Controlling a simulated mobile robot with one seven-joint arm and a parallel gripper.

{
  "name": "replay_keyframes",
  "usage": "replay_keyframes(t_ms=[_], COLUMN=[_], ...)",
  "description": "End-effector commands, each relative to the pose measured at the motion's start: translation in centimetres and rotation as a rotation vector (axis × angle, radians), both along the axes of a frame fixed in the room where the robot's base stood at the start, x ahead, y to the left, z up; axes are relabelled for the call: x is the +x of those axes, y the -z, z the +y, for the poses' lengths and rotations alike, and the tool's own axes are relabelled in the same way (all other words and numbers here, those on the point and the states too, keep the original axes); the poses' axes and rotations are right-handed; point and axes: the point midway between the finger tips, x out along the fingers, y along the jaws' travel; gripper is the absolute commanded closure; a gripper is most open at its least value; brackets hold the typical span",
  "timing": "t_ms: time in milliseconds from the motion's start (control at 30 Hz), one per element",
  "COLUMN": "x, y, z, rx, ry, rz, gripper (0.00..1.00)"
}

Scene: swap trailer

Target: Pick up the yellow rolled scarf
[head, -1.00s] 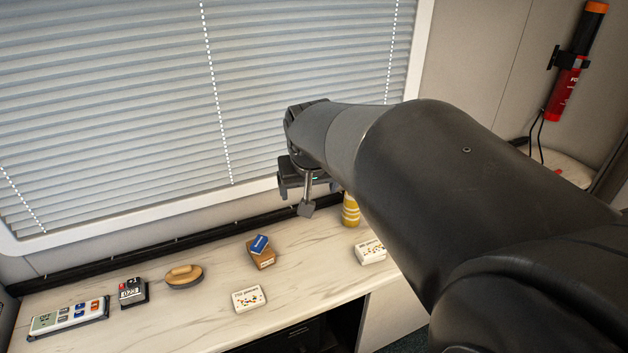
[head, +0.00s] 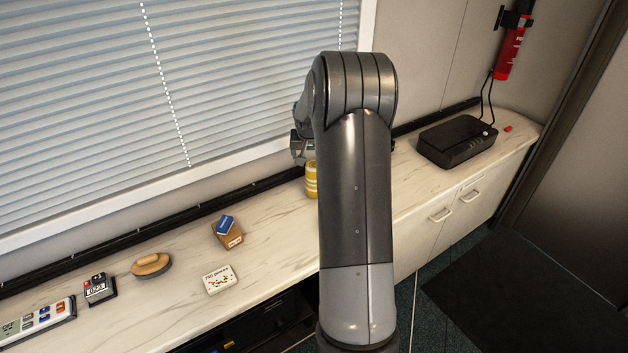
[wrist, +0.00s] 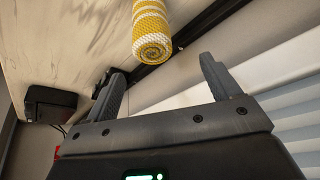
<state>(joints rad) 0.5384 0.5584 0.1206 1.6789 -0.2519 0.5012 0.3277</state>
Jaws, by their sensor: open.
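The yellow rolled scarf (head: 311,180) with white bands stands on the counter near the window side, partly hidden behind my arm in the head view. In the wrist view the scarf (wrist: 151,32) shows at the top, its spiral end facing the camera. My gripper (wrist: 160,82) is open and empty, its two fingers spread to either side below the scarf in that view, apart from it. In the head view my gripper (head: 300,147) is mostly hidden behind my arm, just above and beside the scarf.
A black router (head: 457,141) stands at right. The window blinds (head: 150,90) are close behind.

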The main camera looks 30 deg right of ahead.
Motion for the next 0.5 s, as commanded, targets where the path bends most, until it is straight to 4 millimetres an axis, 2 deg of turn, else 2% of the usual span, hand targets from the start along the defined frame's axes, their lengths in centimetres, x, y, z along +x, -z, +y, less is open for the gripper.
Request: replay_keyframes(t_ms=[400, 500], x=[1.7, 1.9], y=[4.9, 5.6], z=[-1.6, -1.8], rx=[0.004, 0.003], ry=[0.009, 0.008], rz=[0.001, 0.000], gripper=[0.18, 0.18])
